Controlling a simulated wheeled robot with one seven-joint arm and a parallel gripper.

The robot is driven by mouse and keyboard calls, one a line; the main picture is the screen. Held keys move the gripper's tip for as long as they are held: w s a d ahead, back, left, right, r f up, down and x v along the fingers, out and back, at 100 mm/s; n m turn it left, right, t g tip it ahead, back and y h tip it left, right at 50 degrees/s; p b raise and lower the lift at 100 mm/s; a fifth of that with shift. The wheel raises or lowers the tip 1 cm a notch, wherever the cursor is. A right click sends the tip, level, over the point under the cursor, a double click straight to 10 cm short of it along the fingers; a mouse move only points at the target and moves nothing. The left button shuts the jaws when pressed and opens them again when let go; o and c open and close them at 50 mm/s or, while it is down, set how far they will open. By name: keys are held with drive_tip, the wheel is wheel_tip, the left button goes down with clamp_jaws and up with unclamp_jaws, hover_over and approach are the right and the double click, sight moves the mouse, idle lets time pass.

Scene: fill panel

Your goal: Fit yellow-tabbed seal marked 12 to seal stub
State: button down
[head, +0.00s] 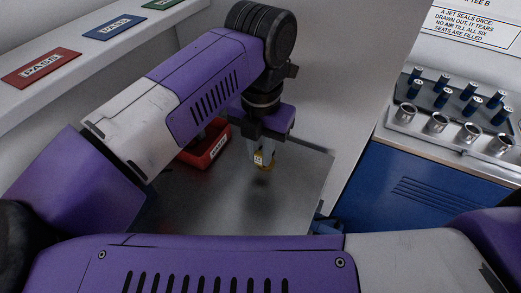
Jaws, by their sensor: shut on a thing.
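My gripper (262,152) points down over the grey metal worktop, shut on a small yellow-tabbed seal (260,159). The seal has a pale marked face, too small for me to read the number. It hangs above the worktop, with a dark shadow below it. I cannot pick out a seal stub for certain in this view.
A red labelled bin (207,147) stands behind my arm, partly hidden. A blue cabinet (400,195) at right bears several metal sockets (437,122) and a rack of dark blue pegs (468,96). Red, blue and green cards lie on the left shelf (75,92).

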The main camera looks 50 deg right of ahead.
sight(260, 161)
drive_tip(key=shift+f+b, duration=1.6)
drive_tip(key=shift+b, duration=0.55)
drive_tip(key=c, duration=1.3)
unclamp_jaws()
drive_tip(key=shift+o, duration=0.2)
drive_tip(key=shift+r, duration=0.15)
wheel_tip(260, 161, up, 8)
drive_tip(key=shift+f, duration=0.2)
